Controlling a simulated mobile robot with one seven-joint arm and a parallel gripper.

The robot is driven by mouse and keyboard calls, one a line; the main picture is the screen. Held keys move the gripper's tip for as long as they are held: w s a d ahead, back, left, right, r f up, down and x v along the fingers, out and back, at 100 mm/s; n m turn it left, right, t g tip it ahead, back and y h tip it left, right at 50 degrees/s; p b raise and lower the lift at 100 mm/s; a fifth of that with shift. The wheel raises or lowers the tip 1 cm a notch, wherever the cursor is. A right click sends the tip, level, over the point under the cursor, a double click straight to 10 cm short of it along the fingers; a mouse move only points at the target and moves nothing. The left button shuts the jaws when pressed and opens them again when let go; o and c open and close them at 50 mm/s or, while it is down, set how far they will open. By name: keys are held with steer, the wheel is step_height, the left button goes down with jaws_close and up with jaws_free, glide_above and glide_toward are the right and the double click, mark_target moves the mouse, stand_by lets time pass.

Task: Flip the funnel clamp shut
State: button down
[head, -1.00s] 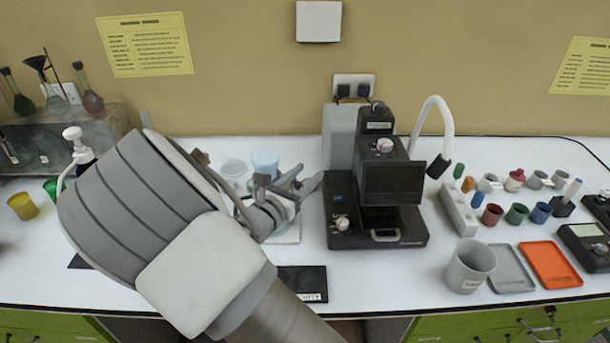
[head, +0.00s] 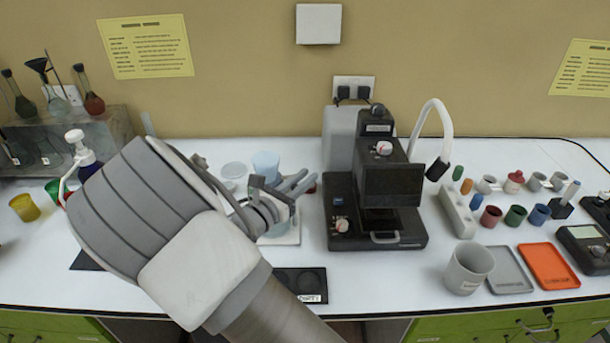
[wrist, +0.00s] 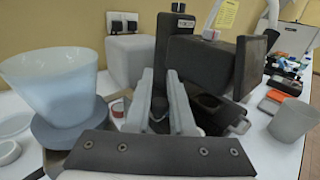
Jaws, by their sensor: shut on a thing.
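A pale blue translucent funnel (wrist: 52,90) stands in a grey round base at the left of the wrist view. In the head view the funnel (head: 266,163) shows just behind my gripper (head: 298,183). In the wrist view the two pale fingers of my gripper (wrist: 160,98) stand close together, right of the funnel. A small dark part (wrist: 159,106) shows between them; it seems to be the funnel clamp, and my gripper is shut on it. Most of the clamp is hidden by the fingers and the hand, so I cannot see its angle clearly.
A black instrument (head: 392,180) stands close to the right of my gripper. A black mat (head: 302,283) lies in front. A grey beaker (head: 468,267), a grey tray (head: 511,268) and an orange tray (head: 550,265) are at the right. A pump bottle (head: 82,155) stands at the left.

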steer(key=shift+s+a+m+g+h+p, duration=0.1)
steer(key=shift+a+m+g+h+p, duration=0.2)
steer(key=shift+m+g+h, duration=0.6)
steer(key=c, duration=0.8)
jaws_free()
steer(key=shift+o, duration=0.2)
steer(key=shift+s, duration=0.1)
steer(key=b+v, duration=0.1)
steer(key=v, duration=1.6)
steer(key=shift+s+f, duration=0.15)
